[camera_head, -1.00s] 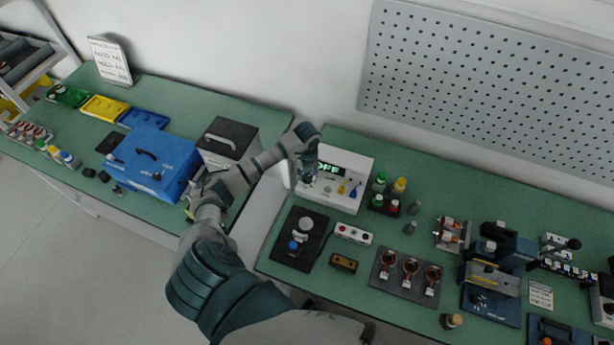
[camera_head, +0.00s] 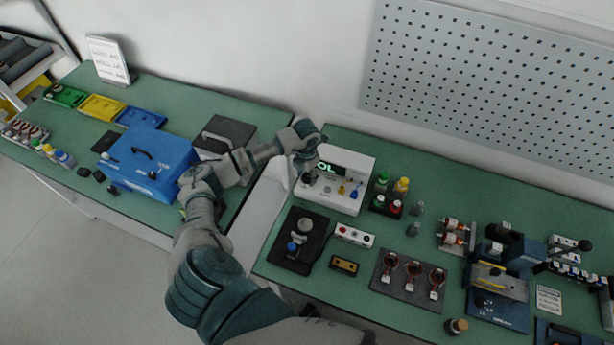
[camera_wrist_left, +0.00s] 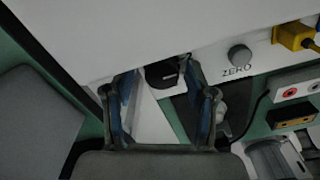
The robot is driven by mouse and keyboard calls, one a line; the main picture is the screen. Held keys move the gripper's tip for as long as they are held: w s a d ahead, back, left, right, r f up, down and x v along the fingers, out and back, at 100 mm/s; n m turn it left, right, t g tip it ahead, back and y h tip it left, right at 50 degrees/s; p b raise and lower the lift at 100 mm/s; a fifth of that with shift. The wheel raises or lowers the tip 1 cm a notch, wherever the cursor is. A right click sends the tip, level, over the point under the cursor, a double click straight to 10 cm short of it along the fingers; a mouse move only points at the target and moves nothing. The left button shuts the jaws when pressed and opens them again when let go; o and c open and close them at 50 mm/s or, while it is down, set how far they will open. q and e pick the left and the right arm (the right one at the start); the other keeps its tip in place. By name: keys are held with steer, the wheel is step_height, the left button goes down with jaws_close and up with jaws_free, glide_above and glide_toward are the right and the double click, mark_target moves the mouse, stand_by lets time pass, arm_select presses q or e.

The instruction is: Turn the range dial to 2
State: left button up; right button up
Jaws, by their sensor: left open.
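The white meter (camera_head: 345,203) stands at the back left of the right-hand green bench, and its lit green display (camera_head: 327,167) reads "OL". The black range dial (camera_wrist_left: 161,72) is on its front, partly cut off by the gripper in the left wrist view. My left gripper (camera_head: 309,173) is at the meter's left front; in the left wrist view its two fingers (camera_wrist_left: 160,82) are apart, one on each side of the dial. I cannot tell whether they touch it. The dial's position marks are hidden. My right gripper is not in view.
A grey "ZERO" knob (camera_wrist_left: 239,55) and a yellow plug (camera_wrist_left: 294,36) sit beside the dial. A black plate (camera_head: 299,250) with knobs, a white socket box (camera_head: 354,236) and small bottles (camera_head: 390,195) stand nearby. A gap separates the two benches.

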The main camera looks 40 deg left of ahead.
mark_target(307, 176)
arm_select(q)
steer(key=shift+r, duration=0.1)
step_height(307, 176, up, 6)
steer(key=p, duration=0.4)
steer(key=shift+r, duration=0.1)
steer(key=shift+f, duration=0.2)
